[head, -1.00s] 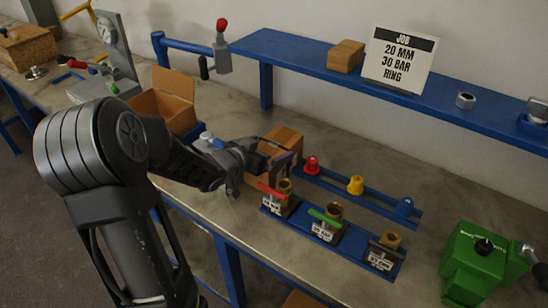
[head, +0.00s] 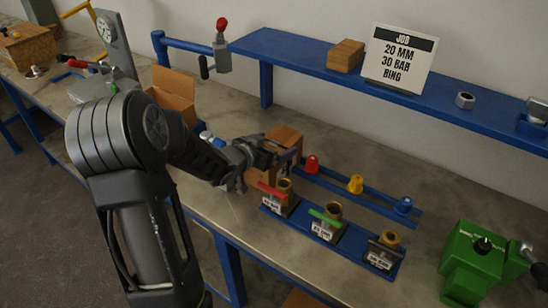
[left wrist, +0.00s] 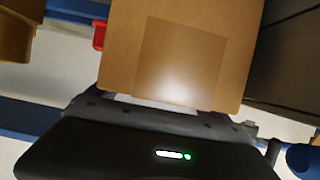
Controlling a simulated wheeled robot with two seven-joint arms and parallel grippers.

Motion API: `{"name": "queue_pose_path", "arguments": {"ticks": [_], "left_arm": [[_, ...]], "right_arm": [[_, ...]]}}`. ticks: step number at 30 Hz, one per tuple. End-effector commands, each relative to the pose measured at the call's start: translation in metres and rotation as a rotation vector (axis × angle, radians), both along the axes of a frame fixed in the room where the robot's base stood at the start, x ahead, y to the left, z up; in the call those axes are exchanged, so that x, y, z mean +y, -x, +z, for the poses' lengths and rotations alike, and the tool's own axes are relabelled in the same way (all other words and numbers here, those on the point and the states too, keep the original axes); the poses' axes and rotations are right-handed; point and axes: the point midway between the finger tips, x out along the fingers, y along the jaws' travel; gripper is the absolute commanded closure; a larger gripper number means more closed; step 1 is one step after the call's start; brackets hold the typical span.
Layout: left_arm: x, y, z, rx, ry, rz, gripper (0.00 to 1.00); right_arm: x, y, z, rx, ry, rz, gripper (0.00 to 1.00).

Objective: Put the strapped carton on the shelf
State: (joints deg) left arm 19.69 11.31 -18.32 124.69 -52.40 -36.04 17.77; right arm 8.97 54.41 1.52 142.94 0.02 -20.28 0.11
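The brown carton (head: 285,134) stands on the bench, left of the valve rack, partly hidden by my left gripper. My left gripper (head: 280,156) is at its near side, with its fingers overlapping the carton in the head view. In the left wrist view the carton (left wrist: 225,55) fills the middle, right in front of the gripper body, with a darker square patch on its face. I cannot tell whether the fingers are closed on it. The blue shelf (head: 290,52) runs along the wall above the bench. My right gripper is not in view.
A wooden block (head: 345,56), job sign (head: 400,58) and nut (head: 465,100) stand on the shelf. Valves on a blue rack (head: 325,228) and a rail with coloured plugs (head: 356,184) lie right of the carton. An open box (head: 174,92) stands left; a green machine (head: 472,262) stands right.

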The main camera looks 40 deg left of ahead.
Motion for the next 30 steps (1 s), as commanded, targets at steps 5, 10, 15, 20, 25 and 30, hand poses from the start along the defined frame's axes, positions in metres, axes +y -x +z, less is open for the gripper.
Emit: {"name": "queue_pose_path", "arguments": {"ticks": [5,10,15,20,25,30], "left_arm": [[0.0000,0.0001,0.0000,0.000,0.000,0.000,0.25],[0.0000,0.0001,0.0000,0.000,0.000,0.000,0.39],[0.0000,0.0001,0.0000,0.000,0.000,0.000,0.53],[0.0000,0.0001,0.0001,0.000,0.000,0.000,0.66],[0.0000,0.0001,0.0000,0.000,0.000,0.000,0.80],[0.0002,-0.0012,0.0033,-0.007,-0.001,0.000,0.91]], "right_arm": [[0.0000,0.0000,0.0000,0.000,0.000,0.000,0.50],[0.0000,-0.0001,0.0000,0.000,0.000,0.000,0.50],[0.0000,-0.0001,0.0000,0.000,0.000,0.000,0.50],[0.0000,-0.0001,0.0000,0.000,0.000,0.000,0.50],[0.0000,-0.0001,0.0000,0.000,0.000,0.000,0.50],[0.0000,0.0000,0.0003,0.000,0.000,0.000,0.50]]}}
